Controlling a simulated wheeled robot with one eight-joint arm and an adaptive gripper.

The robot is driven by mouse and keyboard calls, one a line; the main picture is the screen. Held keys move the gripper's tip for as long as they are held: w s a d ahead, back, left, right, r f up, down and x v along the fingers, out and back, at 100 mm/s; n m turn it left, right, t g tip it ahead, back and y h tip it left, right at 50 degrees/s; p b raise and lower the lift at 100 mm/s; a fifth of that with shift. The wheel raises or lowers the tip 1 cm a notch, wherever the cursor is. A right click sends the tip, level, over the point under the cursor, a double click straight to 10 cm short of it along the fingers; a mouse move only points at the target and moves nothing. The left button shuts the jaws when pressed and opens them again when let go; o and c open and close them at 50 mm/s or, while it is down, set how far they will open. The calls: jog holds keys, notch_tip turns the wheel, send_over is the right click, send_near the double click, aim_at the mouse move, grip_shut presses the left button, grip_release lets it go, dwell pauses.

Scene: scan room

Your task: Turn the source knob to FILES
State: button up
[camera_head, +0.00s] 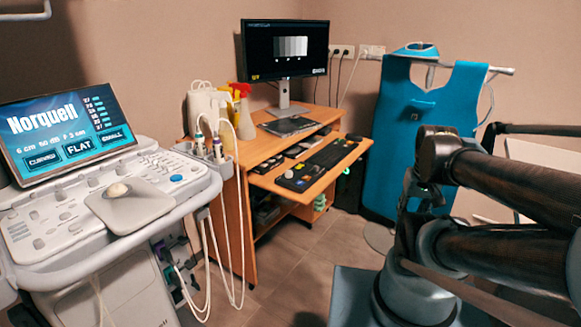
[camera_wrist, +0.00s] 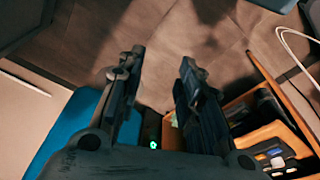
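I cannot make out a source knob or a FILES label in either view. A long black control panel (camera_head: 317,163) with small coloured parts lies on the pull-out shelf of the wooden desk (camera_head: 246,185); its markings are too small to read. In the wrist view part of a panel with light and blue keys (camera_wrist: 276,158) shows at the lower right. My gripper (camera_wrist: 160,62) is open and empty, its two dark fingers apart above the floor, with the desk to their right. In the head view I cannot clearly pick out the fingers beside my dark arm.
A monitor (camera_head: 284,50) with a grey scale stands on the desk. An ultrasound console (camera_head: 95,215) with a "Norquell" screen (camera_head: 66,131) is at left, its cables hanging beside the desk. A blue apron (camera_head: 405,125) hangs at right. Tiled floor (camera_head: 303,262) lies open between.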

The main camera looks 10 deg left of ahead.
jog(key=shift+w+d, duration=0.15)
jog(key=o, duration=0.3)
jog(key=shift+s+r, duration=0.15)
jog(key=shift+s, duration=0.05)
notch_tip(320, 180, up, 15)
jog(key=n+g, duration=0.2)
jog(key=n, duration=2.1)
send_over(289, 171)
notch_tip(289, 171, down, 17)
jog(key=shift+f, duration=0.1)
